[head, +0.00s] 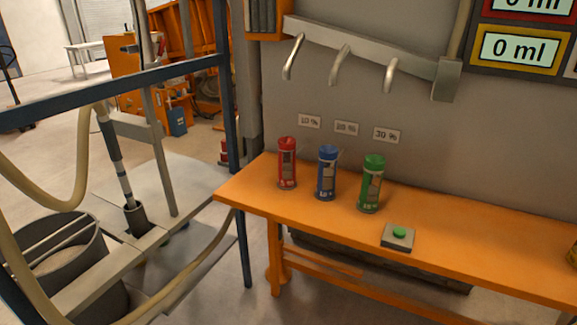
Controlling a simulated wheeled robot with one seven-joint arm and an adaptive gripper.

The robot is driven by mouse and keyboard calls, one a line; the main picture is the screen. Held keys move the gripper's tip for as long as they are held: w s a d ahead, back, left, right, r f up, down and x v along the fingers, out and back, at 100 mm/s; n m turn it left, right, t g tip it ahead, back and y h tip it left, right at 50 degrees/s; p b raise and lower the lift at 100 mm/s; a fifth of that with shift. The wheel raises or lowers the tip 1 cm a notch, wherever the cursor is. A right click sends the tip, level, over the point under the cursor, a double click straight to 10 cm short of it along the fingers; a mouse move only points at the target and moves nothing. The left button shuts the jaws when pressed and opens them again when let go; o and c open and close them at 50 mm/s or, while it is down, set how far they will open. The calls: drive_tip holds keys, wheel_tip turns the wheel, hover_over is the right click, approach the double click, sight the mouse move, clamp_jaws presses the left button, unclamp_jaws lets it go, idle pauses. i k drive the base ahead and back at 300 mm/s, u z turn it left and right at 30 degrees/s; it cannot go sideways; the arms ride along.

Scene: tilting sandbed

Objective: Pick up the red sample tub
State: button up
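The red sample tub (287,165) stands upright at the left end of the orange table (460,243), close to the wall. It is a red cylinder with a pale label and a red lid. A blue tub (327,174) stands just right of it, a small gap apart. A green tub (371,184) stands further right. My gripper is not in view.
A grey box with a green button (398,235) sits near the table's front edge. Metal hooks (340,64) hang on the wall above the tubs. A blue frame (233,150) with hoses and a grey bucket (65,262) stands left of the table.

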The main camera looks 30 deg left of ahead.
sight(287, 145)
drive_tip(key=z, duration=0.55)
drive_tip(key=k, duration=1.25)
drive_tip(key=u, duration=0.25)
drive_tip(key=i, duration=0.75)
drive_tip(key=u, duration=0.85)
